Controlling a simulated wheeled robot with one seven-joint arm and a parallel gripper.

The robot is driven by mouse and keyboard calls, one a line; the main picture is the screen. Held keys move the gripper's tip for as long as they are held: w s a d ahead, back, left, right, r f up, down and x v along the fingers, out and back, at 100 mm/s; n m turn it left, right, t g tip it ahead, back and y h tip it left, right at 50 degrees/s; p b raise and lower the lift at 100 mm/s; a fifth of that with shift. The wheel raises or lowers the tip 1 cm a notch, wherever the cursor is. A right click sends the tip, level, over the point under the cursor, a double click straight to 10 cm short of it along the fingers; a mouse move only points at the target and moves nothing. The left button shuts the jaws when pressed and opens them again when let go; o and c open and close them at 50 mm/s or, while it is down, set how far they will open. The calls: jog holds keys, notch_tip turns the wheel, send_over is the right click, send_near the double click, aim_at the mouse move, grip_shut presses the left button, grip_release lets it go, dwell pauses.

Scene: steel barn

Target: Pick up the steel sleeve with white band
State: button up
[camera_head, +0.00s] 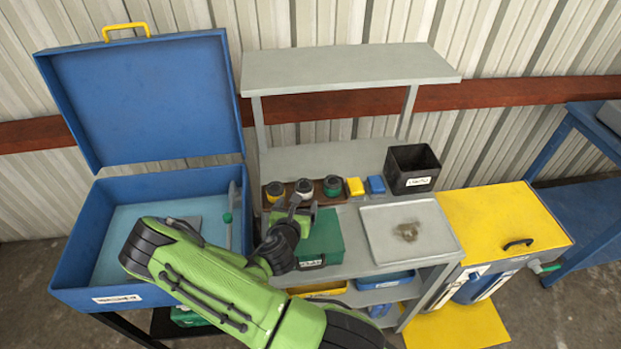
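The steel sleeve with white band (304,186) stands in the middle of a row of three on a brown rack (318,200) on the grey bench. A sleeve with a yellow band (274,190) stands to its left and one with a green band (333,186) to its right. My gripper (293,205) is just in front of the rack, below the white-banded sleeve in the picture. It hides part of the rack. The fingers are too small and overlapped to tell whether they are open or touching anything.
A green case (322,238) lies right beside my gripper. Yellow (355,187) and blue (375,185) blocks and a black bin (411,168) stand right of the rack. An upper shelf (350,67) overhangs the back. An open blue chest (70,262) is at left. A stained tray (388,240) is at right.

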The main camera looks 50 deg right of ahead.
aim_at(304, 186)
jog(key=shift+w+f+b, duration=0.1)
jog(key=shift+f+b, duration=0.75)
jog(key=shift+b, duration=0.35)
jog(key=shift+w+d+f+b, duration=0.15)
jog(key=shift+f+b, duration=0.05)
jog(key=shift+b, duration=0.55)
jog(key=x, duration=0.2)
jog(key=r+x, duration=0.1)
jog(key=x, duration=0.2)
jog(key=p+x, duration=0.1)
jog(key=x, duration=0.2)
jog(key=shift+w+d+r, duration=0.3)
jog(key=shift+d, duration=0.25)
jog(key=p+x, duration=0.1)
jog(key=x, duration=0.4)
jog(key=shift+w+d+f, duration=0.15)
jog(key=shift+f, duration=0.1)
jog(key=shift+c, duration=0.9)
jog(key=c, duration=1)
jog(key=shift+c, duration=0.2)
jog(key=shift+r, duration=0.15)
